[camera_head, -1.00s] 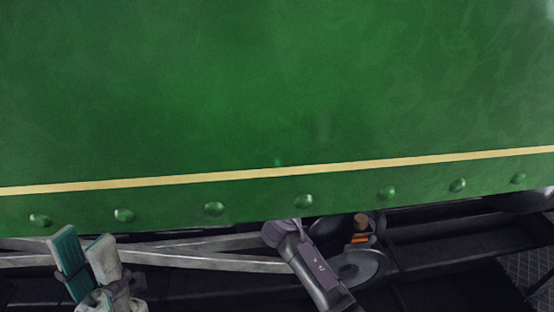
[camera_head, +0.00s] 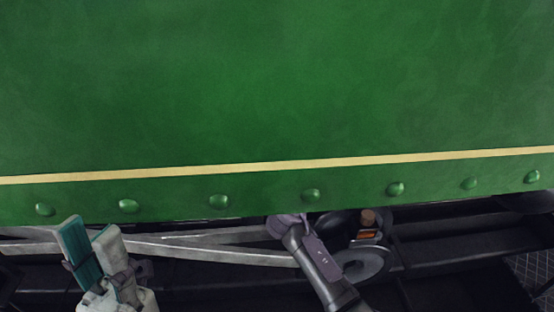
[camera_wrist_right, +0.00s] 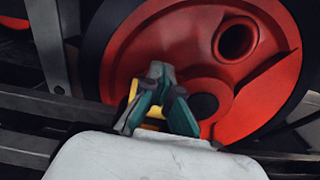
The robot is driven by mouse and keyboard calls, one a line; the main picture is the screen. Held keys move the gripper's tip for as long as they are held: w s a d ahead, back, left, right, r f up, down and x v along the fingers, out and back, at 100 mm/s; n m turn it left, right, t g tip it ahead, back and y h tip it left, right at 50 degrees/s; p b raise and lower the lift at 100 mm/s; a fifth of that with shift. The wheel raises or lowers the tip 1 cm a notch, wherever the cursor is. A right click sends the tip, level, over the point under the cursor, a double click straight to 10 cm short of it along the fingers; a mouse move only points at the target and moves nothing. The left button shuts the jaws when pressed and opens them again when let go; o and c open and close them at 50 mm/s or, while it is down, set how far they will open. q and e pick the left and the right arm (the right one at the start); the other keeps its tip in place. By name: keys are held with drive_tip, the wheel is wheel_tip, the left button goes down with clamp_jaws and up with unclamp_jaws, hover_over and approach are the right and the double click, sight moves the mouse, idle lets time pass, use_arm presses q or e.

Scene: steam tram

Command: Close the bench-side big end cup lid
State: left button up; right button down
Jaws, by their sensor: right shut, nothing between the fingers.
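A small brown cylindrical fitting (camera_head: 368,216) with an orange part beside it sits on dark rod work below the green panel in the head view. I cannot tell whether this is the big end cup, and no lid can be made out. My right gripper (camera_wrist_right: 160,72) has its teal fingers shut and empty in front of a red wheel (camera_wrist_right: 265,75) in the right wrist view. A yellow part (camera_wrist_right: 132,92) shows behind the fingers, mostly hidden by them. My left gripper (camera_head: 88,226) is open and empty at the lower left of the head view, its fingertips apart.
The green riveted side panel (camera_head: 270,90) fills most of the head view and hides what lies behind it. Grey metal rods (camera_head: 220,250) run below its lower edge. Dark frame beams (camera_head: 450,253) lie at the right.

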drive_tip(key=c, duration=1.9)
unclamp_jaws()
drive_tip(key=o, duration=0.9)
drive_tip(key=s, duration=1.2)
